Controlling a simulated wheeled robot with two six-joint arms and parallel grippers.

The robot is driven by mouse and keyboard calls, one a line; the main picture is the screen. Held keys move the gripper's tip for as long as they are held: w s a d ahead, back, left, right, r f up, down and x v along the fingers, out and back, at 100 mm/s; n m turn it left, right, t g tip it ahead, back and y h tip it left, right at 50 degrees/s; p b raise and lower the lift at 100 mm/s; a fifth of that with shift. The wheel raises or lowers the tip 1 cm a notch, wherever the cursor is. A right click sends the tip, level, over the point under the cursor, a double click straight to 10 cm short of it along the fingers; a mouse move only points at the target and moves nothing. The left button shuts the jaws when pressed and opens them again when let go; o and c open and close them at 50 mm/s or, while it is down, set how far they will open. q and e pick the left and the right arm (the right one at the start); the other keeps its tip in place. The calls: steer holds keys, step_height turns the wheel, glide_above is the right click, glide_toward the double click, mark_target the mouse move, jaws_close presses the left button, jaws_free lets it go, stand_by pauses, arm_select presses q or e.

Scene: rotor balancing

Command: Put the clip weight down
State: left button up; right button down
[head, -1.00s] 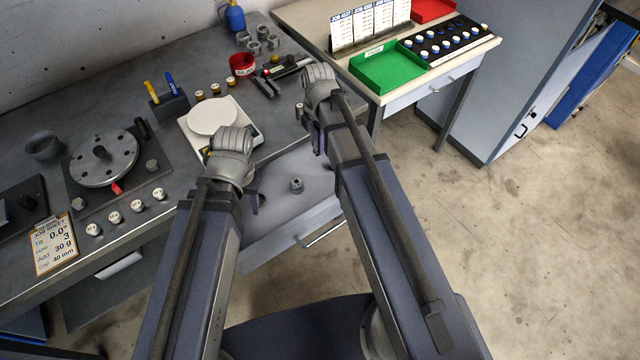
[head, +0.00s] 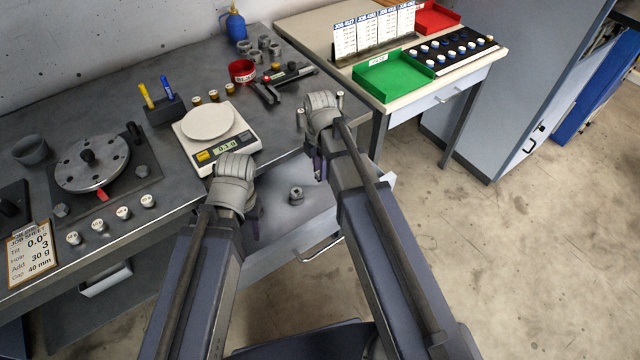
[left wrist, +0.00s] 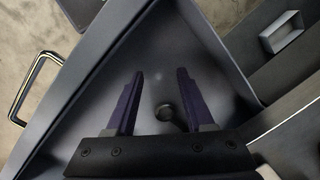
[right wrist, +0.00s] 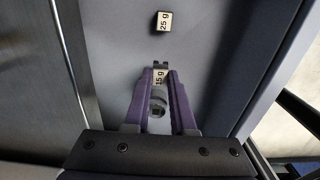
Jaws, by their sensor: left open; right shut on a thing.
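My right gripper (right wrist: 160,85) is shut on a small clip weight (right wrist: 159,76) labelled 15 g. In the head view my right gripper (head: 318,172) points down over the open drawer (head: 275,225); its held weight is hidden there. My left gripper (left wrist: 160,75) is open and empty. In the head view it (head: 250,215) hangs at the drawer's left part.
The scale (head: 215,135) stands on the grey bench above the drawer. The rotor (head: 92,163), several white-topped weights (head: 98,222) and the job sheet (head: 32,253) are at left. A green tray (head: 392,75) is on the side table. Much of the drawer floor is bare.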

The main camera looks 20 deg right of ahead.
arm_select(q)
steer(key=shift+f, duration=0.1)
arm_select(e)
steer(key=shift+f, duration=0.1)
arm_select(q)
step_height(320, 180, down, 4)
steer(key=b, duration=0.3)
steer(key=shift+r, duration=0.25)
arm_select(e)
step_height(320, 180, down, 4)
steer(key=shift+r, duration=0.2)
arm_select(q)
steer(key=shift+b, duration=0.3)
steer(key=shift+f, duration=0.2)
arm_select(e)
steer(key=shift+f, duration=0.15)
steer(key=c, duration=0.8)
jaws_free()
arm_select(q)
steer(key=shift+r, duration=0.15)
arm_select(e)
steer(key=shift+o, duration=0.2)
arm_select(q)
step_height(320, 180, up, 12)
steer(key=p, duration=1.2)
arm_select(e)
step_height(320, 180, up, 12)
steer(key=shift+r, duration=0.25)
